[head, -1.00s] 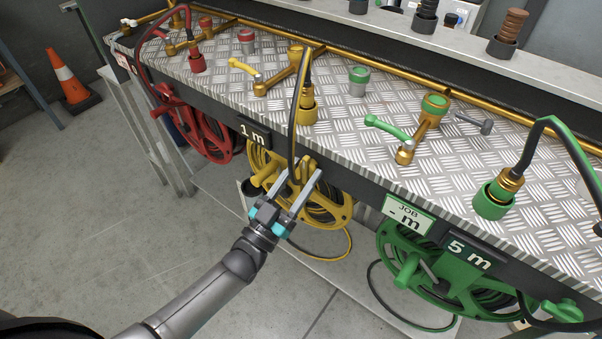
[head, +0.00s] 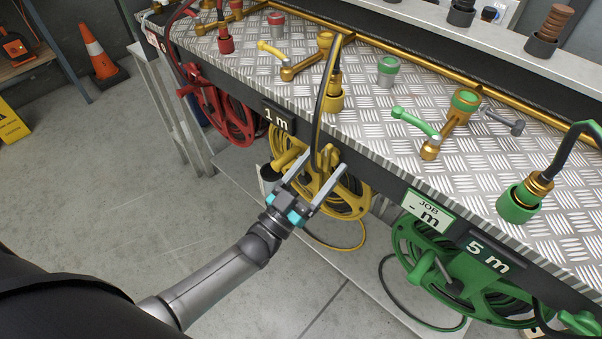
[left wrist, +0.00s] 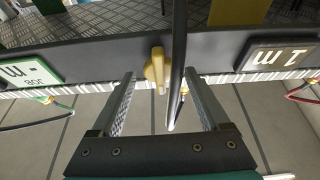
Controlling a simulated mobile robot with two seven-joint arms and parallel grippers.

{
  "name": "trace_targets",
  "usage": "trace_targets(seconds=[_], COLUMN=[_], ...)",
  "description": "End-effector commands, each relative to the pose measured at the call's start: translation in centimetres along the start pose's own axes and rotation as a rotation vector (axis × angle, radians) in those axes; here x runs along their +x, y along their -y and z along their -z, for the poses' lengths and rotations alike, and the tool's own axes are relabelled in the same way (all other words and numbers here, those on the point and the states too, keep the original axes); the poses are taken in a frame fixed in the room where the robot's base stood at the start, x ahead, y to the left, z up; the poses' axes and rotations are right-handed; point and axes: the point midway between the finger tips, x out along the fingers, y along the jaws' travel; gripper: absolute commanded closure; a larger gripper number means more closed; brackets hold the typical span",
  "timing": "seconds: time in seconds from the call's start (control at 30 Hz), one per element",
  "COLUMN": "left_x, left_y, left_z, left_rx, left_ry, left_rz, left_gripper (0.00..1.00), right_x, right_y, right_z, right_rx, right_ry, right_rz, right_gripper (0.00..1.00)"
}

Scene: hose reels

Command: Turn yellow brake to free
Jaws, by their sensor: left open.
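The yellow brake knob (left wrist: 153,72) sits on the dark front edge of the bench, with its raised bar roughly upright in the left wrist view. A black hose (left wrist: 177,60) hangs between the fingers beside the knob. My right gripper is out of view.
The yellow reel (head: 352,200) hangs below the bench, between the red reel (head: 225,118) and green reel (head: 455,275). The "1 m" sign (head: 279,115) and JOB sign (head: 428,211) flank the brake. Open floor (head: 120,200) lies left of the bench.

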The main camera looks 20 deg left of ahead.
Motion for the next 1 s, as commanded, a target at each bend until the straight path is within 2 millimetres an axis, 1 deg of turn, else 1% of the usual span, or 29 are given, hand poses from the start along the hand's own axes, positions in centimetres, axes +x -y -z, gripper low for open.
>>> trace_targets(seconds=[0.17, 0.4, 0.5, 0.6, 0.7, 0.8, 1.0], left_x=[-3.4, -9.3, -11.3, -12.9, -13.9, -14.4, -14.6], left_y=[0.0, 0.0, 0.0, 0.0, 0.0, 0.0, 0.0], left_z=[-0.1, -0.1, -0.1, -0.1, 0.0, 0.0, 0.0], left_rx=[0.0, 0.0, 0.0, 0.0, -0.001, 0.0, 0.0], left_ry=[0.007, 0.006, 0.005, 0.003, 0.001, 0.0, -0.001], left_rz=[0.0, 0.0, -0.001, -0.001, 0.0, 0.0, 0.0], left_gripper=[0.21, 0.21, 0.21, 0.21, 0.21, 0.21, 0.21], right_x=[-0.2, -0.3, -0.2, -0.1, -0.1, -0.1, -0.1], right_y=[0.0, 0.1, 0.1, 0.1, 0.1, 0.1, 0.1], right_z=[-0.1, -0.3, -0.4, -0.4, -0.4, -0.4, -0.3], right_rx=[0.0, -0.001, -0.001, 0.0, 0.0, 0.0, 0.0], right_ry=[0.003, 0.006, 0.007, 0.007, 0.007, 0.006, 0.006], right_rz=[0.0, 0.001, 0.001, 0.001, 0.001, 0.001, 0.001], right_gripper=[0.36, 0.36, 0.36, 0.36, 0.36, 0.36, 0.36])
